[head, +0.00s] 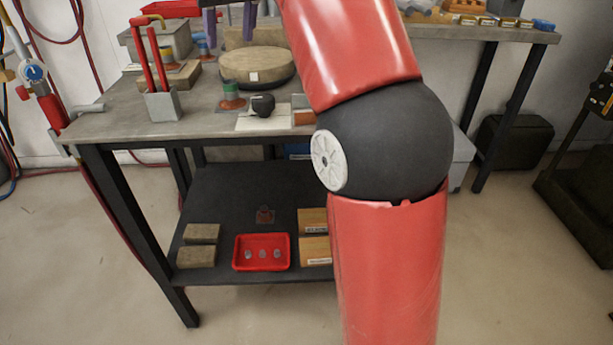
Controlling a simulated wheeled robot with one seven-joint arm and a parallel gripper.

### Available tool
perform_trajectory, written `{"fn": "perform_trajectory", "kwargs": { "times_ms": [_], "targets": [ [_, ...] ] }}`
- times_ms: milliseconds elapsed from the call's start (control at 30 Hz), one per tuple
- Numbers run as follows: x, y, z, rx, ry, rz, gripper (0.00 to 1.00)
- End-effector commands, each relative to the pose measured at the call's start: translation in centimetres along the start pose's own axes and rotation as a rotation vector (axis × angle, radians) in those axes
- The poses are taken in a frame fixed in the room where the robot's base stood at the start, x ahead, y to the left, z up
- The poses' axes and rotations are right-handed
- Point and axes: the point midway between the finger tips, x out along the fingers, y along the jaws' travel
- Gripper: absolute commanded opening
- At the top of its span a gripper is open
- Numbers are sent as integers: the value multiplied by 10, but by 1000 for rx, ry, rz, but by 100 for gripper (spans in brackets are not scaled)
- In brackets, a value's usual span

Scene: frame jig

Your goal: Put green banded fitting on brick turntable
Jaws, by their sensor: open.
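A small fitting with a green band (232,90) stands upright on the bench top, left of centre, on a wider orange-brown base. A round tan turntable (257,68) with a small white label on its side stands just behind it; I take this for the brick turntable. The fitting is in front of the turntable, apart from its top. My gripper (229,31) shows only as purple fingers at the top edge, over or behind the turntable. The fingers are apart, with nothing seen between them. The rest of my gripper is out of frame.
A grey holder with red handles (163,105) stands left of the fitting. A black round object (263,105) lies on a white sheet to its right. Other fittings and blocks crowd behind. A red tray (262,265) sits on the lower shelf.

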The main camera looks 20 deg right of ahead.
Motion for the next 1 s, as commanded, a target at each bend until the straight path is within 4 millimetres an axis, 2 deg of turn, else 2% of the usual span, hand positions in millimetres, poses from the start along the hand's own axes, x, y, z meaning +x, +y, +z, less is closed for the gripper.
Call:
{"fn": "perform_trajectory", "kwargs": {
  "times_ms": [167, 267, 367, 567, 700, 833, 900, 1000],
  "targets": [
    [0, -2, 28, 15, 9, 21, 47],
    [6, -1, 63, 37, 20, 42, 47],
    [18, 0, 106, 61, 34, 60, 47],
    [60, 3, 205, 117, 64, 85, 47],
    [98, 3, 273, 152, 82, 91, 47],
    [127, 2, 319, 176, 95, 91, 47],
    [138, 2, 334, 183, 98, 90, 47],
    [146, 1, 345, 189, 101, 90, 51]
  ]
}}
